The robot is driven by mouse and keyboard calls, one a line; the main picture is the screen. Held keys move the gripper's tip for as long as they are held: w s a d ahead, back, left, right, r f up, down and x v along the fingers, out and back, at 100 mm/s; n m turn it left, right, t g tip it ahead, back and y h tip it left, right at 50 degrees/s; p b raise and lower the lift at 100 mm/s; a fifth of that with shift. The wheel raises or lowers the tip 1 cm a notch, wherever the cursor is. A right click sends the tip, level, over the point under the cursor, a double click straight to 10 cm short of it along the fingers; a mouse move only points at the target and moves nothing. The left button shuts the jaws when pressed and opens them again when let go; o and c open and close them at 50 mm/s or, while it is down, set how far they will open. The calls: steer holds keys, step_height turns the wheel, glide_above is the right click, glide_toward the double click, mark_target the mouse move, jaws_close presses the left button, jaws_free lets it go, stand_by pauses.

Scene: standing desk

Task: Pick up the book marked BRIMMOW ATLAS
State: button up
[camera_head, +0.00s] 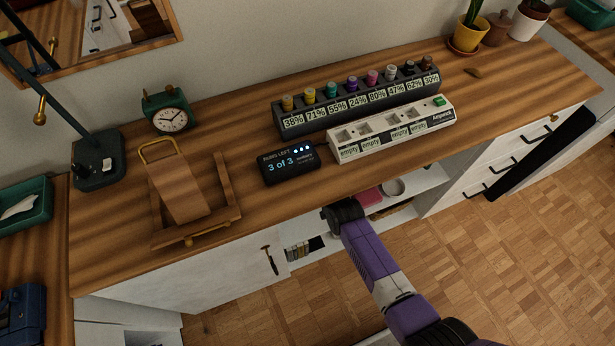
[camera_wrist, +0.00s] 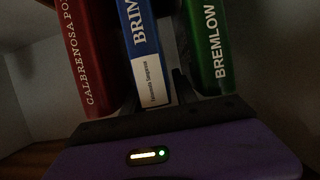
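In the wrist view a blue book (camera_wrist: 140,45) stands upright with its spine toward me. The letters "BRIM" show on it; the rest of the title is cut off at the top. It has a pale label near its foot. My gripper (camera_wrist: 154,98) is low at the foot of this spine, with a dark finger close on its right side. The left finger is hardly visible in the dark, and I cannot tell whether the fingers touch the book. In the head view my arm reaches down to the open shelf under the desk, and the fingertips are hidden.
A red book (camera_wrist: 88,60) marked "CALBRENOSA PO" stands left of the blue one, and a green book (camera_wrist: 209,50) marked "BREMLOW" stands right. The desk top (camera_head: 370,175) overhangs the shelf.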

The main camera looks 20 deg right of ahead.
jaws_close()
stand_by(1.4)
steer(key=shift+w, duration=0.1)
